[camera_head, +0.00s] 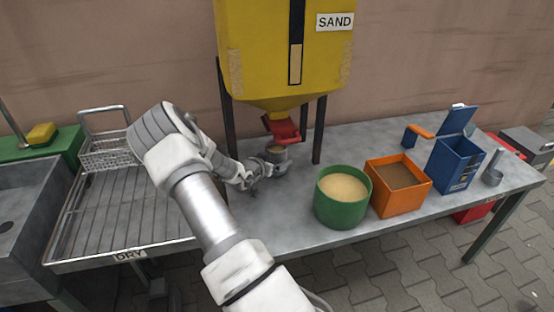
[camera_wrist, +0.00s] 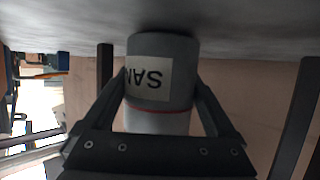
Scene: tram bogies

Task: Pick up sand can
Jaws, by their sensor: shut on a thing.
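The sand can (camera_head: 277,155) is a small grey cylinder below the red spout of the yellow sand hopper, with brown sand showing at its top. In the wrist view, which is upside down, the can (camera_wrist: 160,60) bears a pale label with the letters "SAN" and a thin red line. My gripper (camera_wrist: 163,92) is shut on the can, one dark finger on each side. In the head view my gripper (camera_head: 264,167) reaches it from the left. The can is close to the grey tabletop; I cannot tell whether it touches it.
The yellow hopper (camera_head: 280,45) stands on dark legs around the can, with its red spout (camera_head: 283,128) just above. A green tub (camera_head: 341,210), an orange box (camera_head: 398,205) and a blue bin (camera_head: 455,165) stand to the right. A drying rack (camera_head: 110,215) is at left.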

